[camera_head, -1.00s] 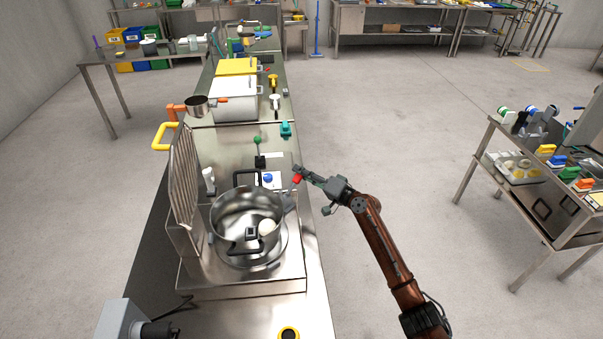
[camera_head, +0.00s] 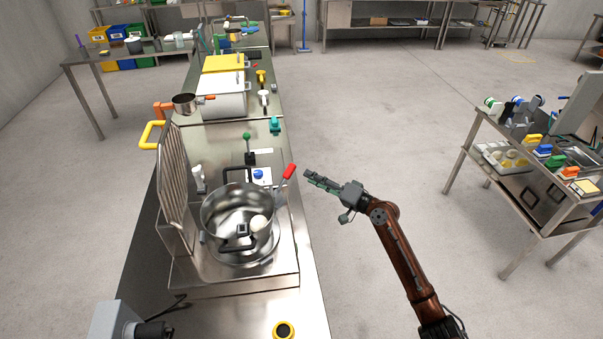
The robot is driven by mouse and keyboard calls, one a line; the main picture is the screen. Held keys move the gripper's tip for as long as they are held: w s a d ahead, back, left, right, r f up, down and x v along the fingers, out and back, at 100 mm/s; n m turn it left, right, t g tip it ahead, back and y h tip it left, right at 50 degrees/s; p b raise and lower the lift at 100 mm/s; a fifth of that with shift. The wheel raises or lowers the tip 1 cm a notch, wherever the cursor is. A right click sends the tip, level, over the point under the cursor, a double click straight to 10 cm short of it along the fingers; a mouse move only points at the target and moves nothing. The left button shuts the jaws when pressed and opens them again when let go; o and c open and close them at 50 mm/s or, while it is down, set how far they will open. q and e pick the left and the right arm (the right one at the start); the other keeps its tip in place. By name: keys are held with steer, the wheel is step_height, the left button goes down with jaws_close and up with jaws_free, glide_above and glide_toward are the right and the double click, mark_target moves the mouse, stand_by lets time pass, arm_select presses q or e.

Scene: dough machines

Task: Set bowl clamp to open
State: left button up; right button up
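The metal mixing bowl (camera_head: 238,218) sits on the steel dough machine (camera_head: 197,270) on the long counter, with a pale lump of dough in it. A red-handled lever (camera_head: 288,173), which looks like the bowl clamp, stands at the bowl's right side and points up and to the right. My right gripper (camera_head: 312,178) is just right of the red handle, with a gap between them, and holds nothing. Its fingers are seen from the side, so their opening is unclear. My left gripper is not in view.
A wire guard with a yellow handle (camera_head: 153,134) stands raised at the bowl's left. A green-knobbed lever (camera_head: 247,136) and a panel with a blue knob (camera_head: 259,175) are behind the bowl. The floor (camera_head: 390,130) right of the counter is free.

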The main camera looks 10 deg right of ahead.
steer(key=v, duration=0.2)
steer(key=shift+s+d, duration=0.25)
stand_by(0.6)
